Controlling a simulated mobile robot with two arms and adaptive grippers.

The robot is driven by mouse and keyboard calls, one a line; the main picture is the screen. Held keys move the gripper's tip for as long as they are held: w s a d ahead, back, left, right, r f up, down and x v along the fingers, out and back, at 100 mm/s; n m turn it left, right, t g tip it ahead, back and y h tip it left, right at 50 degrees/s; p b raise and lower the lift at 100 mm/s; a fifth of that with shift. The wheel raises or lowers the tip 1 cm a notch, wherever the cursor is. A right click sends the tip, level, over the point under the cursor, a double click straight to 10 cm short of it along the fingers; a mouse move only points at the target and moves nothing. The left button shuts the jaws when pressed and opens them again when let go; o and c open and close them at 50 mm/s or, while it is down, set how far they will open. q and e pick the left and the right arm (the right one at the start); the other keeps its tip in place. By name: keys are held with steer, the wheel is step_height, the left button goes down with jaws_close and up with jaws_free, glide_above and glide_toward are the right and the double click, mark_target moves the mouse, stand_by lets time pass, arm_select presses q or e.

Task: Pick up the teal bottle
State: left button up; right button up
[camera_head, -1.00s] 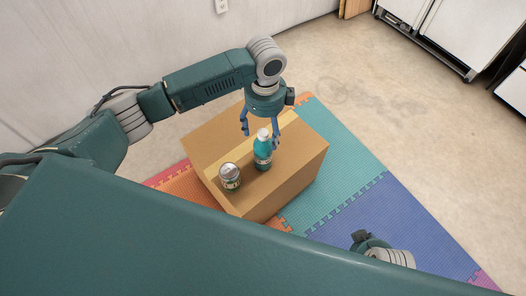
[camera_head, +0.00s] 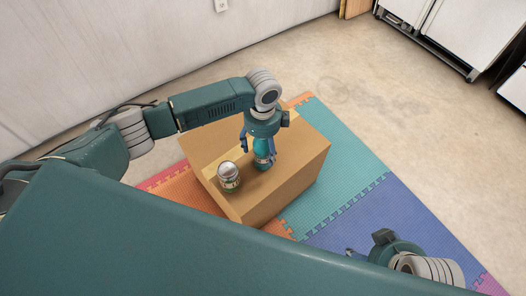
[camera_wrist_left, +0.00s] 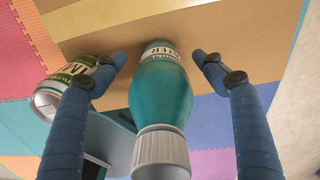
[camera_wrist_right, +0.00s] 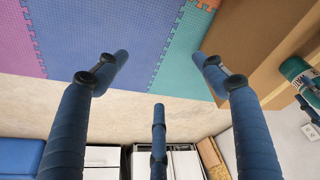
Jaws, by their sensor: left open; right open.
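The teal bottle (camera_head: 262,152) stands upright on a cardboard box (camera_head: 290,170) in the head view. Its upper part is hidden there by my left gripper (camera_head: 257,153), which is above and around it. In the left wrist view the bottle (camera_wrist_left: 160,95), with a grey-white cap, lies between the open fingers of my left gripper (camera_wrist_left: 165,57), with a gap on both sides. My right gripper (camera_wrist_right: 162,58) is open and empty, low at the right of the box. The bottle (camera_wrist_right: 298,72) also shows at the right edge of the right wrist view.
A silver and green can (camera_head: 229,177) stands on the box just left of the bottle; it also shows beside the left finger in the left wrist view (camera_wrist_left: 62,90). Coloured foam mats (camera_head: 350,205) lie under the box. White cabinets (camera_head: 460,35) stand at the back right.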

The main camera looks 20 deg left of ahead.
arm_select(q)
steer(key=c, duration=1.5)
steer(key=shift+r, duration=0.1)
